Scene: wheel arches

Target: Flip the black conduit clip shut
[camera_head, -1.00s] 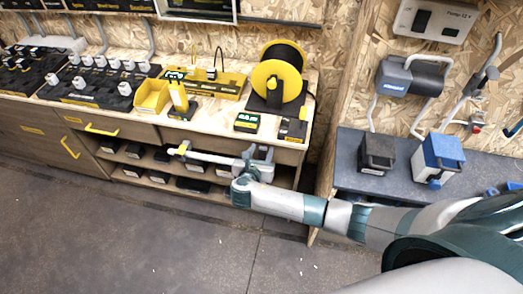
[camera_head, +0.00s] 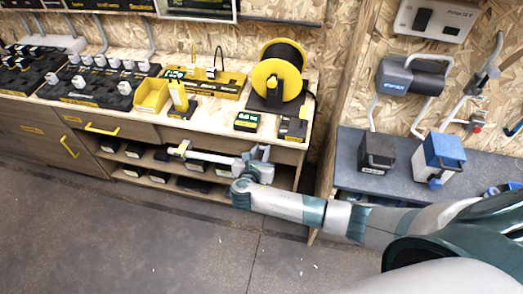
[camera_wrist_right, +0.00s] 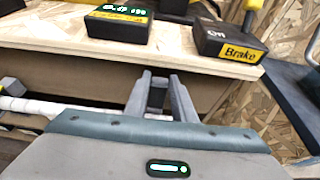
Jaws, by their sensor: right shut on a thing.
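My right gripper (camera_head: 258,155) is in front of the workbench's front edge, below the bench top. In the right wrist view its two fingers (camera_wrist_right: 160,95) point towards the bench edge, with a narrow gap between them. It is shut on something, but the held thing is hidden. A white rod with a yellow end (camera_head: 208,156) runs left from beside the gripper; I cannot tell whether the fingers grip it. A white tube (camera_wrist_right: 22,106) also shows left of the fingers in the wrist view. I cannot pick out the black conduit clip with certainty. My left gripper is not in view.
The wooden bench (camera_head: 220,133) holds a yellow cable reel (camera_head: 276,82), a yellow bin (camera_head: 151,95) and a black "Brake" box (camera_wrist_right: 229,42). Open shelves with black boxes lie below. A grey side bench (camera_head: 401,178) stands right.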

